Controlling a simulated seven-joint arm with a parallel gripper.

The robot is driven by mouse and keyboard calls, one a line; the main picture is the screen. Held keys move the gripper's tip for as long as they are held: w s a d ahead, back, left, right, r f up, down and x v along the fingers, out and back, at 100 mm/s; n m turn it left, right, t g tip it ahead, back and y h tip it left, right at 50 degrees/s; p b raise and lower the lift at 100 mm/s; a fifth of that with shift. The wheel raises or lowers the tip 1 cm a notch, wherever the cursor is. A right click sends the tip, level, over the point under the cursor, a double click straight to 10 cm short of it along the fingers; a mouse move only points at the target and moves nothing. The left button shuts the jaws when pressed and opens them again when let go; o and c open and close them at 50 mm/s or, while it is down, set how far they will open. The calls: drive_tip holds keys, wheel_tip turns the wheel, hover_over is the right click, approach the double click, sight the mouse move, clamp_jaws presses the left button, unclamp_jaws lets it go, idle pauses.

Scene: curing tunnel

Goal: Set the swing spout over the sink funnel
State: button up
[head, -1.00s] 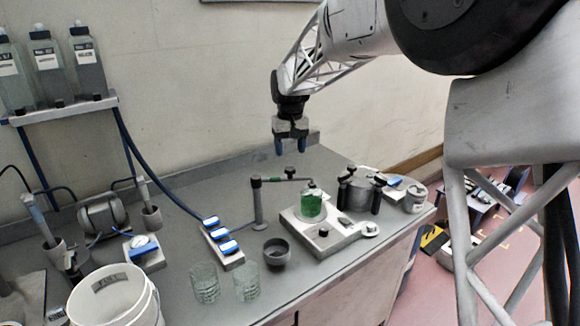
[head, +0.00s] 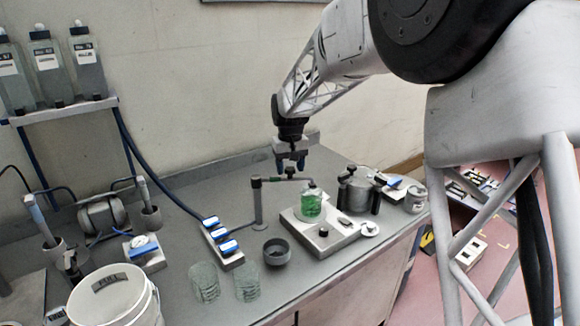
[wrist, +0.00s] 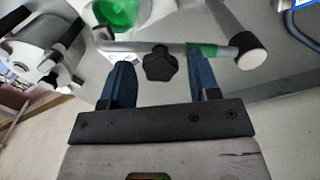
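The swing spout (head: 272,180) is a thin grey tube on an upright post. Its free end reaches right, to above the green-filled beaker (head: 311,204) on the hotplate. In the wrist view the spout tube (wrist: 130,46) runs across, with green tape near its capped pivot and a black lobed knob (wrist: 158,63). The sink funnel (head: 277,252) is a dark cup in the bench, in front of the post and left of the hotplate. My gripper (head: 290,168) is open just above the spout. In the wrist view the knob lies between the blue fingers (wrist: 163,80), with gaps either side.
The hotplate (head: 330,239) and a lidded metal pot (head: 357,194) stand right of the spout. Two glass beakers (head: 205,283) stand at the front, a blue-switched strip (head: 222,246) left of the post. A white bucket (head: 112,300) is front left. Bench behind the post is clear.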

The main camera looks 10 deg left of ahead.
clamp_jaws()
drive_tip(key=shift+s, duration=0.1)
drive_tip(key=s+a+m, duration=0.4)
drive_tip(key=s+m, duration=0.7)
drive_tip(key=m, duration=0.3)
drive_tip(key=shift+s+a+m, duration=0.15)
drive_tip(key=shift+a+m, duration=0.15)
drive_tip(key=shift+a, duration=0.1)
idle(0.5)
drive_tip(key=shift+o, duration=0.6)
unclamp_jaws()
